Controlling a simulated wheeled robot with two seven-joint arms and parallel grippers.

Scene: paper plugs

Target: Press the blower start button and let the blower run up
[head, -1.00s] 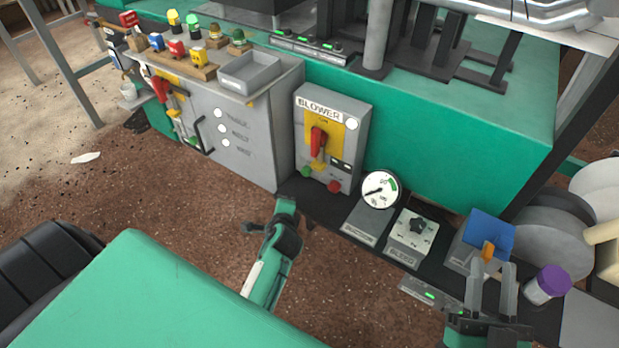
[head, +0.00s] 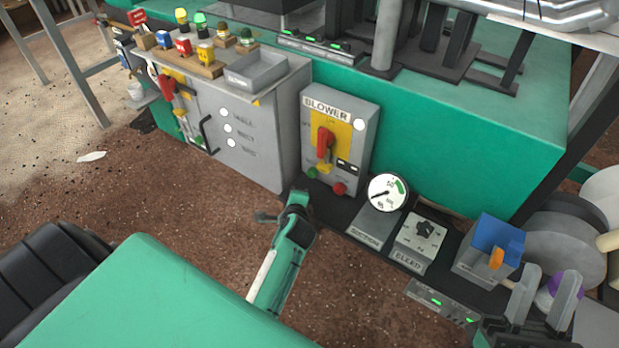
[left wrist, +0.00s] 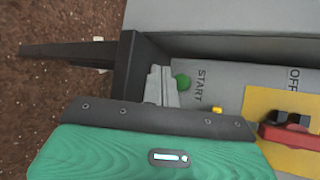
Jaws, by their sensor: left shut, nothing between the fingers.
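The grey blower box (head: 361,117) stands upright at mid-picture in the head view, with a yellow plate and a red lever (head: 325,142). Its green start button (head: 312,172) is at the lower left of the front, with a red button (head: 339,188) beside it. In the left wrist view the green button (left wrist: 182,82) shows beside the word START. My left gripper (left wrist: 164,76) is shut and empty, its tips close beside the button; I cannot tell whether they touch. My right gripper (head: 545,282) is open and empty at the lower right.
The suction gauge (head: 388,193), the bleed knob box (head: 421,240) and a blue-topped box (head: 488,250) line the dark strip right of the blower box. A grey cabinet (head: 260,150) stands to its left. The brown floor in front is open.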

